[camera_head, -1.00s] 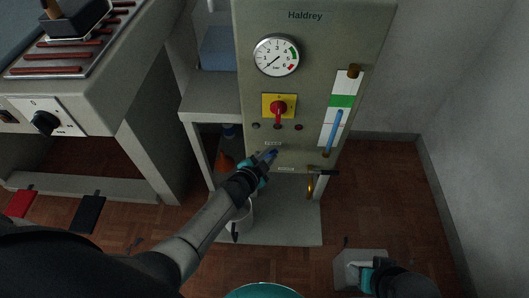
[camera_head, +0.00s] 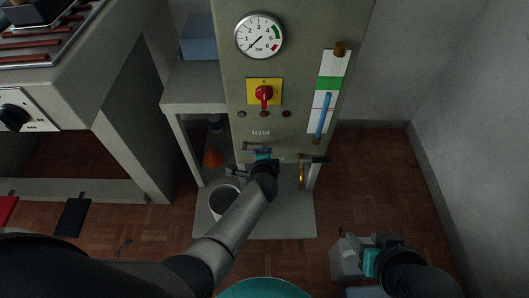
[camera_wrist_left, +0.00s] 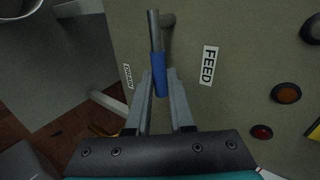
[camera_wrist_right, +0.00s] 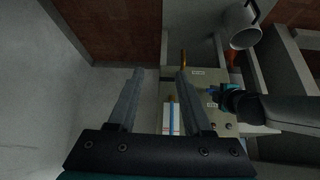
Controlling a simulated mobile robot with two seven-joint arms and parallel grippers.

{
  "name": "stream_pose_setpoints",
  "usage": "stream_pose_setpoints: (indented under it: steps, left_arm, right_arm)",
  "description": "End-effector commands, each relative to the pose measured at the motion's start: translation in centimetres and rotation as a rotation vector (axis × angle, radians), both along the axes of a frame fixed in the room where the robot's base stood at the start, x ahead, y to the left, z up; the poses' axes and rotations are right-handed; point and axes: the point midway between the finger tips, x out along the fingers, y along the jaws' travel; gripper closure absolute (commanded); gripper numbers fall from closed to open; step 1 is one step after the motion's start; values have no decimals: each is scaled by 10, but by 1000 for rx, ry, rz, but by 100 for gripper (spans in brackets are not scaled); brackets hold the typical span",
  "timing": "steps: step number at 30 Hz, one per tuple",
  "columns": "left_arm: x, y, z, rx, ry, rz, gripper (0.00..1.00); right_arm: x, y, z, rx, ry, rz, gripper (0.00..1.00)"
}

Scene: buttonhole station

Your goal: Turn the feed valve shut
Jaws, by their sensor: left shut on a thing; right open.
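The feed valve's lever, a metal rod with a blue sleeve (camera_wrist_left: 159,72), stands out from the grey-green panel beside the FEED label (camera_wrist_left: 208,65) in the left wrist view. It lies roughly parallel to that label's text. My left gripper (camera_wrist_left: 159,82) is shut with its fingers on either side of the blue sleeve. In the head view my left gripper (camera_head: 262,154) is at the panel, just below the FEED label (camera_head: 261,132), and partly hides the lever. My right gripper (camera_head: 352,256) is low at the right, away from the panel; its fingers (camera_wrist_right: 160,74) are apart and empty.
Above the valve are a round gauge (camera_head: 259,35), a red switch on a yellow plate (camera_head: 264,93) and a sight tube (camera_head: 323,118). A white bucket (camera_head: 225,200) stands below left. Floor at right is clear.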

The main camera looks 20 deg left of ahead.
Motion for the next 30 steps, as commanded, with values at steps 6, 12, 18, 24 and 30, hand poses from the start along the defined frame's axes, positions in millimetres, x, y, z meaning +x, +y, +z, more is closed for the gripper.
stream_pose_setpoints:
  steps: [6,12,18,24,30]
  left_arm:
    - [-1,1,-5,45,17,1,100]
    - [-2,2,-5,62,22,2,100]
    - [-2,2,-6,63,23,3,100]
    - [-2,2,-6,63,23,3,75]
    - [-1,2,-5,61,20,2,52]
  right_arm:
    - [8,10,-3,29,-65,15,50]
    - [11,13,-3,39,-89,18,50]
    - [11,13,-3,40,-91,19,50]
    - [11,13,-3,40,-91,19,50]
    - [11,13,-3,40,-90,19,50]
